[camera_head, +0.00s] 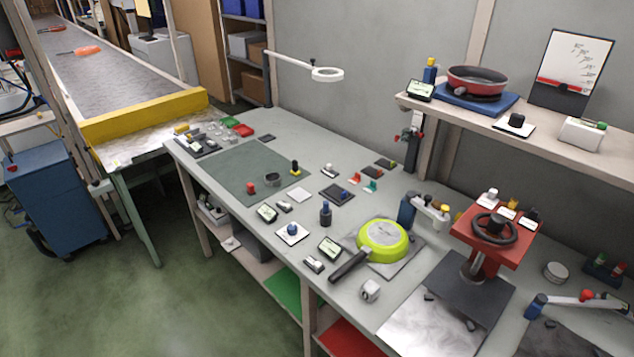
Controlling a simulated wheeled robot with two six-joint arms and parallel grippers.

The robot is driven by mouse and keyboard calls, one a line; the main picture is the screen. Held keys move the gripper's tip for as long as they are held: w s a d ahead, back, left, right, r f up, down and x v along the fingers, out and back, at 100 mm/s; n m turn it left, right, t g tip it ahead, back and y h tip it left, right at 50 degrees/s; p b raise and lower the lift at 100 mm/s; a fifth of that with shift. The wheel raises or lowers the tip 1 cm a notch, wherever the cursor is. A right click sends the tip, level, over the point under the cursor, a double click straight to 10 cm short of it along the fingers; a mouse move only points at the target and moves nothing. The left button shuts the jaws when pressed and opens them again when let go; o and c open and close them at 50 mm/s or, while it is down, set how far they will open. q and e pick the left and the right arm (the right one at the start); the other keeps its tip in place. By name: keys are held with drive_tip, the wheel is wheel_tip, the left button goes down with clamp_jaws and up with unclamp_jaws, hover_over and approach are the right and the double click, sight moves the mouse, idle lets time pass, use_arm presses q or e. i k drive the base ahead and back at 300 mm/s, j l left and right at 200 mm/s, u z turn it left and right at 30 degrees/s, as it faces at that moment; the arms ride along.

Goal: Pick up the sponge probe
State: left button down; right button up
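Neither of my grippers shows in the head view. I cannot tell for sure which small item is the sponge probe. Several small items lie on the grey workbench (285,129). Among them are a dark blue upright bottle-like piece (326,213), a blue-knobbed piece (292,230) on a white square plate, and a red knob-like piece (250,188) on the dark green mat (233,168).
A red press with a black handwheel (494,229) stands on the right of the bench. A shelf (495,115) above holds a red pan (477,82). A ring lamp (327,74) reaches over the bench's back. A conveyor (108,77) with a yellow end bar lies at upper left. Green floor is open at lower left.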

sight(295, 172)
drive_tip(key=i+j, duration=0.15)
drive_tip(key=j, duration=0.15)
drive_tip(key=i+j+z, duration=0.15)
drive_tip(key=j, duration=0.2)
drive_tip(key=i+j, duration=0.15)
drive_tip(key=j, duration=0.15)
drive_tip(key=i+j+z, duration=0.1)
drive_tip(key=j, duration=0.25)
drive_tip(key=i+j+z, duration=0.1)
drive_tip(key=j, duration=0.25)
drive_tip(key=i, duration=0.05)
